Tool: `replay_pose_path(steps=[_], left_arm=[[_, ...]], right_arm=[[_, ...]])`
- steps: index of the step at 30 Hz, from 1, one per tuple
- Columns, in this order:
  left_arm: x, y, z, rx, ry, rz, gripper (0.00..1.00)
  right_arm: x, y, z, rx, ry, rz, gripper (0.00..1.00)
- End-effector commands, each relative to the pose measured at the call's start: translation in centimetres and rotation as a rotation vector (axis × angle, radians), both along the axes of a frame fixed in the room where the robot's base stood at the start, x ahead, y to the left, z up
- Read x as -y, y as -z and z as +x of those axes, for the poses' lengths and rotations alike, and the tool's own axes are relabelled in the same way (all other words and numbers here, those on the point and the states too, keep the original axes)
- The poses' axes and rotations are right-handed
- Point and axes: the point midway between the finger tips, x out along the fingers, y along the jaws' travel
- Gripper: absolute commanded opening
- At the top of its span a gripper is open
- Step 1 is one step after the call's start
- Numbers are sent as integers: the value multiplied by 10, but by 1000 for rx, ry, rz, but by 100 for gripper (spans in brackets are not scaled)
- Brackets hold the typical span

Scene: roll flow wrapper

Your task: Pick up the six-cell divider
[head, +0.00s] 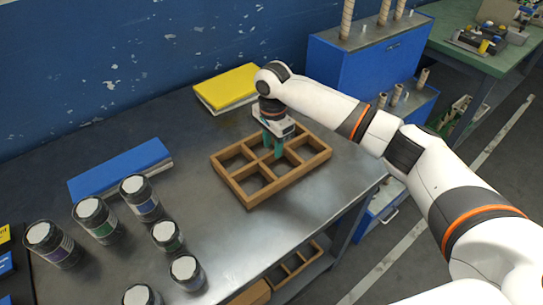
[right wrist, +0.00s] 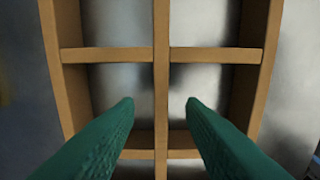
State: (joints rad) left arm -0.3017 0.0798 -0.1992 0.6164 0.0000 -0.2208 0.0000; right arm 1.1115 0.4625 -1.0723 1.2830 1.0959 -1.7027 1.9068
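The six-cell divider (head: 252,199) is a brown wooden frame lying flat on the grey metal table. Its middle bar and cross bars also show in the right wrist view (right wrist: 160,55). My right gripper (head: 273,150) is over the divider, fingers pointing down. In the right wrist view its two green fingers (right wrist: 161,103) are apart, one on each side of the long middle bar, with visible gaps to it. Whether the tips are above or beside the bar I cannot tell. My left gripper is not in view.
A yellow binder (head: 228,86) lies behind the divider and a blue binder (head: 120,170) lies at left. Several dark jars (head: 96,219) stand at the front left. A blue cabinet (head: 370,60) stands behind my right arm. Another wooden divider (head: 296,264) is on a lower shelf.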

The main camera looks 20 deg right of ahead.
Motion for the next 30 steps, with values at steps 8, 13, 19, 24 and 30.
replay_pose_path(steps=[8,13,19,24,30], left_arm=[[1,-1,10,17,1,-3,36],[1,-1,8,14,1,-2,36],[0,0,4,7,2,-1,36],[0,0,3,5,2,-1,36],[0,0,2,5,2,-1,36]], right_arm=[[2,32,-1,0,0,0,36],[2,33,-1,0,0,0,36],[1,33,-1,0,0,0,13],[1,33,-1,0,0,0,0],[1,32,0,0,0,0,0]])
